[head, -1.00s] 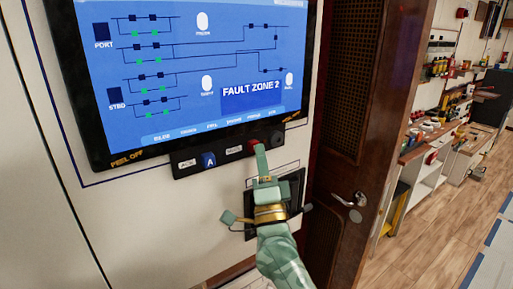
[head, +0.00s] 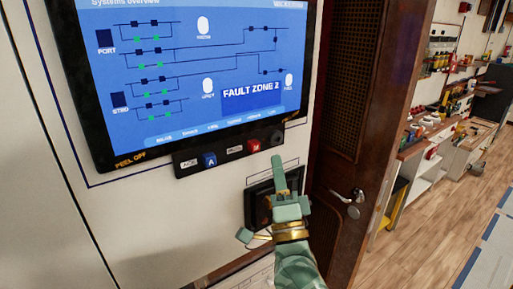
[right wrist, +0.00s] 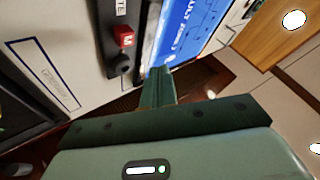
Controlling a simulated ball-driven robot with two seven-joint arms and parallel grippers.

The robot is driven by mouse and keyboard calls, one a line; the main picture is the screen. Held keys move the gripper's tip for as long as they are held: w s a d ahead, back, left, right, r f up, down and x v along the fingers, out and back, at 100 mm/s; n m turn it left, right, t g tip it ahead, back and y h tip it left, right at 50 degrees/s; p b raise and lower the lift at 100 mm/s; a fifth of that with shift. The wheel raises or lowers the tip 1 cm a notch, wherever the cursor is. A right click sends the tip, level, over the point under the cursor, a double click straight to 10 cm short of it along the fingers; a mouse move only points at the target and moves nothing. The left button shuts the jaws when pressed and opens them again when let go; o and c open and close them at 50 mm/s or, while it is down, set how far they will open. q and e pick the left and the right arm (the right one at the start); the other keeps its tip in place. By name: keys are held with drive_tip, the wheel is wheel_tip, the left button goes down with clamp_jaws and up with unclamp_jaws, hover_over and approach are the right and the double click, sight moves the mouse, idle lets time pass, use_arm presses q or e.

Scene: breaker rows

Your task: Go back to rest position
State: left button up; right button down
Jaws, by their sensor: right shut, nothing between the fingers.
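My right gripper (head: 278,172) is shut and empty. In the head view it is in front of the wall panel, below and to the right of the red button (head: 254,146), apart from it. In the right wrist view its closed fingers (right wrist: 158,88) point toward the panel, with the red button (right wrist: 123,36) to their upper left. The blue "A" button (head: 209,160) sits left of the red one on the black strip under the screen. My left gripper is not in view.
A screen (head: 190,75) reading "FAULT ZONE 2" hangs above the button strip. A dark recessed box (head: 258,205) is on the wall behind my right gripper. A brown door (head: 345,130) with a metal handle (head: 350,197) stands at the right. Open wooden floor (head: 425,235) lies beyond.

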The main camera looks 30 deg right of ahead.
idle(0.3)
